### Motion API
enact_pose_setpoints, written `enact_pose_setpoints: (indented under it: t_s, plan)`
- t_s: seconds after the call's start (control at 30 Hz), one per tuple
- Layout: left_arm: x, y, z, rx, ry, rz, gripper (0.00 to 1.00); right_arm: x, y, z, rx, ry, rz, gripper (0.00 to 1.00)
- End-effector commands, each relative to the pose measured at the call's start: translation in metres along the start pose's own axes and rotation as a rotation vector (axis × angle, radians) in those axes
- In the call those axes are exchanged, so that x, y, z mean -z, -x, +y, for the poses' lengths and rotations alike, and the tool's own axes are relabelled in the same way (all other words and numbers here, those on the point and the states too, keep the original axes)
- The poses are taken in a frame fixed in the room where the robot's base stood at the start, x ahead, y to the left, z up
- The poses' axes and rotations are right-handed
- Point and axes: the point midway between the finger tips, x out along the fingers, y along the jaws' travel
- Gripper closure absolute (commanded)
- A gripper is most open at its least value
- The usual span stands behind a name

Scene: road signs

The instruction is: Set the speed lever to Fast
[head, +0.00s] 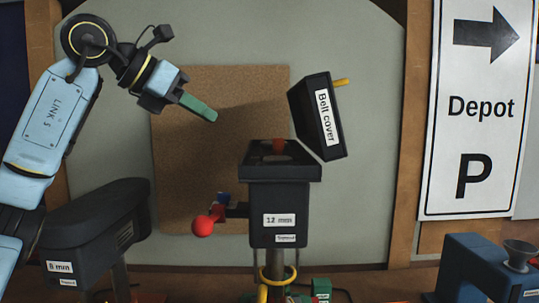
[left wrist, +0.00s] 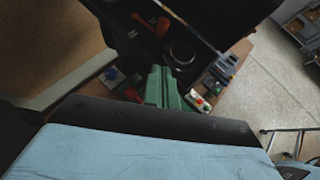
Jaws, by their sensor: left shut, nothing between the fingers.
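A dark machine head labelled "12 mm" (head: 265,232) stands at the centre of the head view, its "Belt cover" (head: 318,115) tilted up and open at the right. A red part (head: 278,145) shows in the open top. No Fast marking is readable, so I cannot tell which red part is the speed lever. My left gripper (head: 213,115) is shut and empty, above and left of the open top; its green fingers (left wrist: 163,88) show in the left wrist view.
A second dark machine labelled "8 mm" (head: 85,235) stands at the lower left. A blue machine (head: 475,268) is at the lower right. A Depot parking sign (head: 480,145) stands at the right. A cork board (head: 180,150) is behind the 12 mm machine.

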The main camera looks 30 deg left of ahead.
Motion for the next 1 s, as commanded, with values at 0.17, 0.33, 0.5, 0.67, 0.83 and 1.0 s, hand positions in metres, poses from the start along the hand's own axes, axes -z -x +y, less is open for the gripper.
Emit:
enact_pose_setpoints:
  t_s: [0.17, 0.33, 0.5, 0.67, 0.83, 1.0]
  plan:
    - [0.005, -0.009, 0.000, 0.001, 0.000, 0.002, 1.00, -0.010, -0.005, -0.001, 0.001, 0.000, -0.015, 0.67]
    - [0.005, -0.033, -0.001, 0.003, 0.000, 0.004, 1.00, -0.008, -0.005, -0.001, 0.001, 0.000, -0.013, 0.67]
    - [0.004, -0.070, -0.001, 0.005, 0.000, 0.004, 1.00, -0.007, -0.004, 0.001, -0.001, 0.001, -0.010, 0.67]
    - [0.004, -0.103, -0.001, 0.004, 0.000, 0.003, 1.00, -0.003, -0.002, 0.002, -0.002, 0.001, -0.004, 0.67]
    - [-0.010, -0.124, -0.002, 0.004, -0.002, -0.001, 1.00, -0.001, 0.006, 0.002, -0.003, 0.001, -0.003, 0.67]
    - [-0.015, -0.136, -0.001, 0.003, -0.001, 0.000, 1.00, -0.001, 0.008, 0.002, -0.003, 0.001, -0.003, 0.67]
